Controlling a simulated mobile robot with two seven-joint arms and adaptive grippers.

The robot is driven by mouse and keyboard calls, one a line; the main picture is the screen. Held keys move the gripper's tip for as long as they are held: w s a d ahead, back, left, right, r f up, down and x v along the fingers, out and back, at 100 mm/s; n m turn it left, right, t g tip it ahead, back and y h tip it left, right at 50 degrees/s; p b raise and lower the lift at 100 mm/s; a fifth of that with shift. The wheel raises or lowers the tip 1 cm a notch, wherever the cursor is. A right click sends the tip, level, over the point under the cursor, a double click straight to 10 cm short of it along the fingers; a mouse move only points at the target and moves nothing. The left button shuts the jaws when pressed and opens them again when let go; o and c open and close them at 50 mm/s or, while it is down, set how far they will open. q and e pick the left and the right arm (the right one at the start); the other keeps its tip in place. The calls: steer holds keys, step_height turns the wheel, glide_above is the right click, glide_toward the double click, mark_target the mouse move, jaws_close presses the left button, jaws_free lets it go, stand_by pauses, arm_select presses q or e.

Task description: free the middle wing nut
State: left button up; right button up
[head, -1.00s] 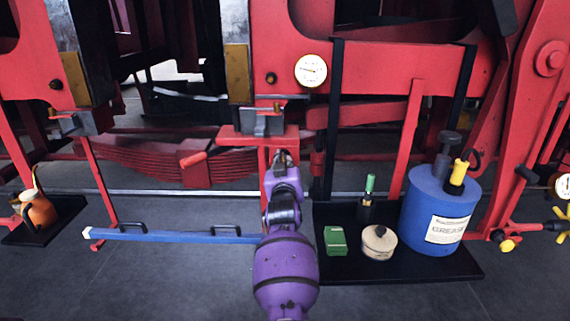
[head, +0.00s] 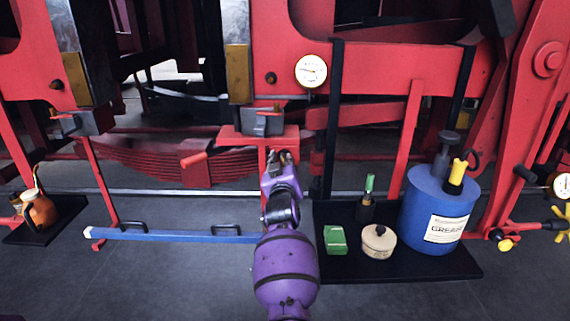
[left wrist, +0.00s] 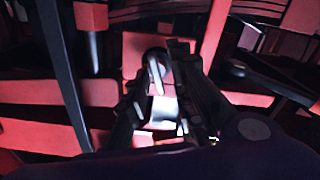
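My left gripper (head: 284,158) is in front of the red stand under the middle grey clamp bracket (head: 262,123), just below and right of it. A small bar with an orange end (head: 264,109) tops that bracket; I cannot tell surely whether it is the middle wing nut. A similar bar (head: 68,115) tops the left bracket. In the left wrist view the fingers of the left gripper (left wrist: 160,100) stand apart. A pale, shiny metal piece (left wrist: 156,75) shows between or beyond them; contact is not clear. My right gripper is not in view.
A blue grease can (head: 436,210), a green box (head: 335,240) and a round tin (head: 378,242) stand on a black mat at right. A blue bar (head: 180,236) lies left of my arm. An orange oil can (head: 40,209) is at far left.

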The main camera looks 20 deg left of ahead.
arm_select(q)
steer(key=shift+w+a, duration=0.1)
steer(key=shift+r, duration=0.1)
step_height(320, 180, up, 10)
steer(key=shift+f, duration=0.1)
stand_by(0.4)
